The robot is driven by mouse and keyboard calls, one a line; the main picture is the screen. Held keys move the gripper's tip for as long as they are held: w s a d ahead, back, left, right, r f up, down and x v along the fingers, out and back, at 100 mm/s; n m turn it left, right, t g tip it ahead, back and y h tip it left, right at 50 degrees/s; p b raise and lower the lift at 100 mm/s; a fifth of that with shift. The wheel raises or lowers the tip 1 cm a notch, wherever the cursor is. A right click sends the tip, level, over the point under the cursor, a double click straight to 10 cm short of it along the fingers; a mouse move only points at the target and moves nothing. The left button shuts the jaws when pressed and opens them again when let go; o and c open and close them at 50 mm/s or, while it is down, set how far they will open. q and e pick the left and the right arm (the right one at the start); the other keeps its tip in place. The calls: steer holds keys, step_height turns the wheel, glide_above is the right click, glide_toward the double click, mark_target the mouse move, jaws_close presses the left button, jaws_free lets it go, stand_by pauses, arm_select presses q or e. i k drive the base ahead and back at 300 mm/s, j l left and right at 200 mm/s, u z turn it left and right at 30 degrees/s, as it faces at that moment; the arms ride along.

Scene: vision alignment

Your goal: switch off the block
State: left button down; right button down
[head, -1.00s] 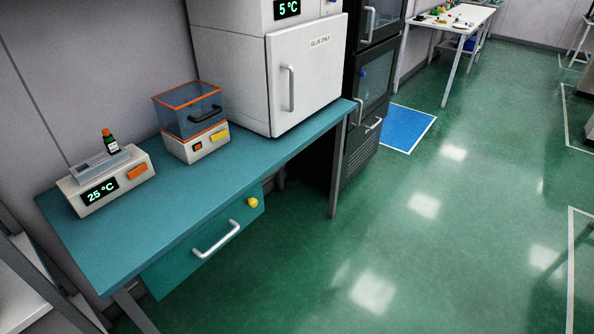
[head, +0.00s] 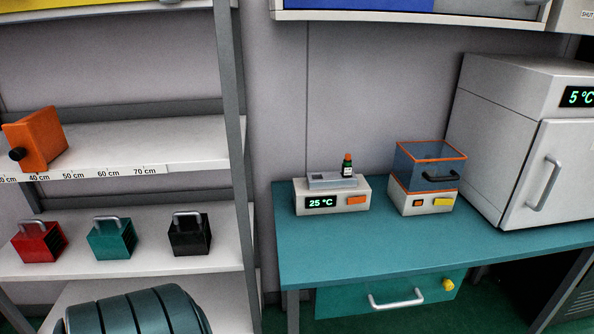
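The block is a small white device (head: 332,194) on the teal bench, left of centre on its top. Its front has a lit display (head: 321,202) reading 25 °C and an orange button (head: 356,200). A grey metal block (head: 331,180) sits on top of it. A small dark bottle with an orange cap (head: 347,166) stands upright at the right of the metal block; its base is hard to make out. Neither of my grippers is in view.
On the teal bench (head: 400,247), a clear-lidded box device (head: 424,193) and a white cabinet (head: 530,150) reading 5 °C stand to the right. Shelves (head: 190,140) at left hold an orange device and red, green and black handled blocks. A drawer (head: 350,302) is shut.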

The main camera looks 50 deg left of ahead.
mark_target(355, 199)
steer(key=u, duration=1.5)
steer(key=k+j, duration=0.05)
